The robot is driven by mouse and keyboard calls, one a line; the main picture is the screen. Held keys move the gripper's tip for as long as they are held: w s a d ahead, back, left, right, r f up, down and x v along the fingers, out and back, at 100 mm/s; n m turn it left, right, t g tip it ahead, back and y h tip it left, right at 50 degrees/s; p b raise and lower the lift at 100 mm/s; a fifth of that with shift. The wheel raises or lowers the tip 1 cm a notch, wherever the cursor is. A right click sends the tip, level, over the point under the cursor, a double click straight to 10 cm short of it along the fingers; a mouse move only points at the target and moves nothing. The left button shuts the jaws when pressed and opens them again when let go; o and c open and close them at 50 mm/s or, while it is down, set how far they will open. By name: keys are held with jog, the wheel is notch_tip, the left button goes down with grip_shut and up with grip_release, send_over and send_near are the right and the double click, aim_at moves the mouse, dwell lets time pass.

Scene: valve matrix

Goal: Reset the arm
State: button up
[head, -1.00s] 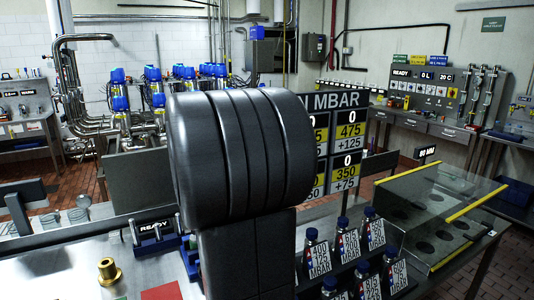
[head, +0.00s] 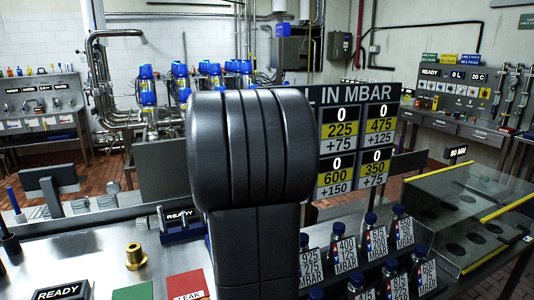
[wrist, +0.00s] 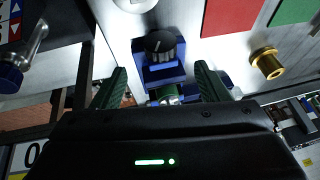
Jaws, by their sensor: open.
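My gripper (wrist: 162,88) shows in the wrist view with its two green fingers spread apart. A blue fixture with a black round knob (wrist: 160,45) lies ahead of the fingers, between them in the picture. A small silver and green part (wrist: 165,93) of the valve hardware shows in the gap, and I cannot tell whether a finger touches it. Nothing is clearly gripped. In the head view my thick dark arm stands upright in the middle and hides the gripper and part of the bench behind it.
A brass fitting (head: 135,257) stands on the steel bench, near a red card (head: 187,285) and a green card (head: 133,291). Several labelled blue-capped bottles (head: 345,248) stand right of my arm. A clear-sided case (head: 465,215) is farther right. A pressure board (head: 355,140) rises behind.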

jog(key=shift+x, duration=3.5)
